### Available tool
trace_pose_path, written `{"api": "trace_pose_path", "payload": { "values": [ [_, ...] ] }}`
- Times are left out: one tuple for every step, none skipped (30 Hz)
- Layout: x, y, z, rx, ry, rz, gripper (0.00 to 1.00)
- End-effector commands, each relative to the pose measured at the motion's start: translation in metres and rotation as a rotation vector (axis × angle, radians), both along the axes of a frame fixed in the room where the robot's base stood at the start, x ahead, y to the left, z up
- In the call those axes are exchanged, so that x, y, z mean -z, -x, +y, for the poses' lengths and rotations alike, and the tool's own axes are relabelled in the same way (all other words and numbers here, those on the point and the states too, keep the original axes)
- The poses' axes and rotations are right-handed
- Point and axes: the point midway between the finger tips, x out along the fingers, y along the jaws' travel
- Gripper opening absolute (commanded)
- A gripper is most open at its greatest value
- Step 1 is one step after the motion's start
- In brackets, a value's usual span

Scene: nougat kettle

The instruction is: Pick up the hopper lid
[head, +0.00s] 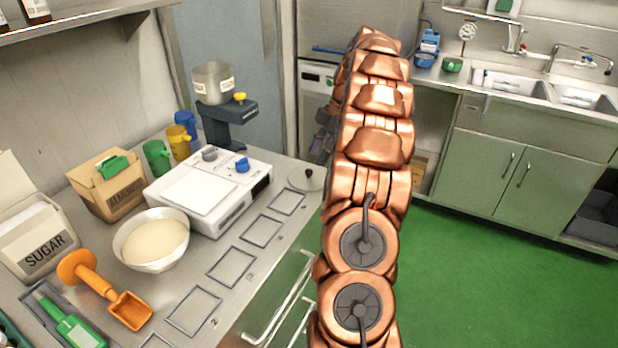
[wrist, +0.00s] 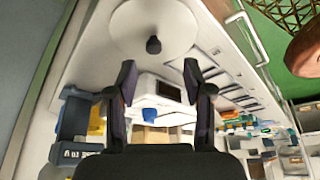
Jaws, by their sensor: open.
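The hopper lid (head: 307,179) is a pale round disc with a small black knob. It lies on the steel counter (head: 290,225) near its right end, partly behind my copper arm in the head view. In the wrist view the lid (wrist: 140,22) is at the top, with its knob below its middle. My gripper (wrist: 159,82) is open and empty. Its two dark fingers stand apart, and the knob shows beyond the gap between their tips, not between them.
A dark machine with a metal hopper (head: 213,84) stands behind the lid. A white scale (head: 205,190) is left of it. Mugs, an almond box (head: 108,188), a white bowl (head: 152,240) and an orange scoop (head: 130,308) fill the left counter. Green floor is free at right.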

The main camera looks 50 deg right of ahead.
Motion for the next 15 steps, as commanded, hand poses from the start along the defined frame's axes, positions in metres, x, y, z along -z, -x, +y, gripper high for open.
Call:
{"api": "trace_pose_path", "payload": {
  "values": [
    [0.002,0.0,0.001,0.001,0.0,0.0,0.51],
    [0.003,-0.001,0.001,0.002,0.002,-0.001,0.51],
    [0.005,-0.001,0.001,0.002,0.002,-0.002,0.51],
    [0.006,-0.002,0.002,0.002,0.002,-0.002,0.51],
    [0.006,-0.002,0.002,0.002,0.002,-0.002,0.51],
    [0.007,-0.002,0.002,0.002,0.002,-0.002,0.51],
    [0.008,-0.003,0.002,0.002,0.002,-0.002,0.51],
    [0.009,-0.003,0.003,0.002,0.002,-0.001,0.51],
    [0.011,-0.004,0.004,0.001,0.0,0.0,0.51],
    [0.012,-0.005,0.005,0.001,-0.001,0.0,0.51],
    [0.015,-0.006,0.006,0.001,-0.002,0.001,0.51],
    [0.018,-0.007,0.007,0.001,-0.001,0.002,0.51],
    [0.021,-0.008,0.007,0.001,0.0,0.003,0.51],
    [0.024,-0.01,0.008,0.001,0.0,0.003,0.51],
    [0.028,-0.012,0.009,0.001,0.0,0.003,0.51]
  ]
}}
